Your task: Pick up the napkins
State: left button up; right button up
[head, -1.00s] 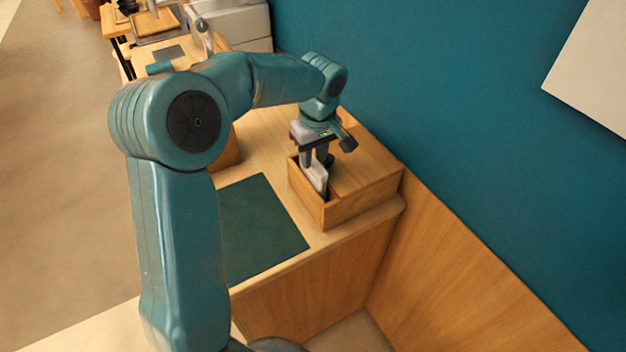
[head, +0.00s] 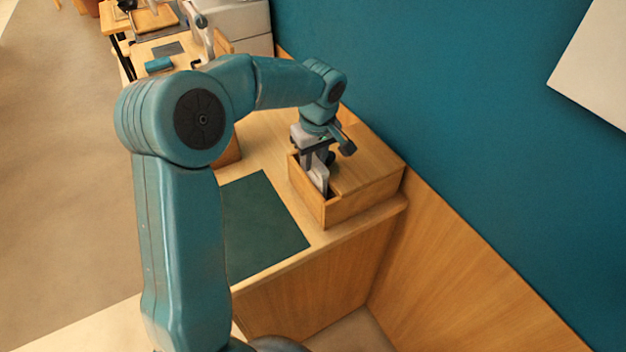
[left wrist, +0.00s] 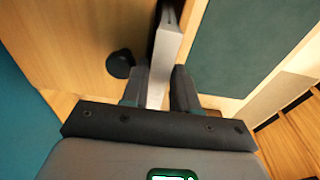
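The napkins (head: 319,174) are a white upright stack in the open slot of a wooden box (head: 363,196) on the counter. My left gripper (head: 316,158) points down into that slot at the top of the stack. In the left wrist view the napkins (left wrist: 165,55) stand between the two dark fingers (left wrist: 160,88), one on each side. The fingers are close to the stack, but I cannot tell whether they press on it. The lower part of the napkins is hidden in the box. My right gripper is not in view.
A dark green mat (head: 262,226) lies on the counter left of the box. A blue wall (head: 440,110) rises close behind the box. The wooden front panel (head: 310,278) drops below the counter edge. Cluttered counters stand at the far back left.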

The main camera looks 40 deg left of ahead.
pick_arm(q)
jog(key=shift+w, duration=0.1)
grip_shut()
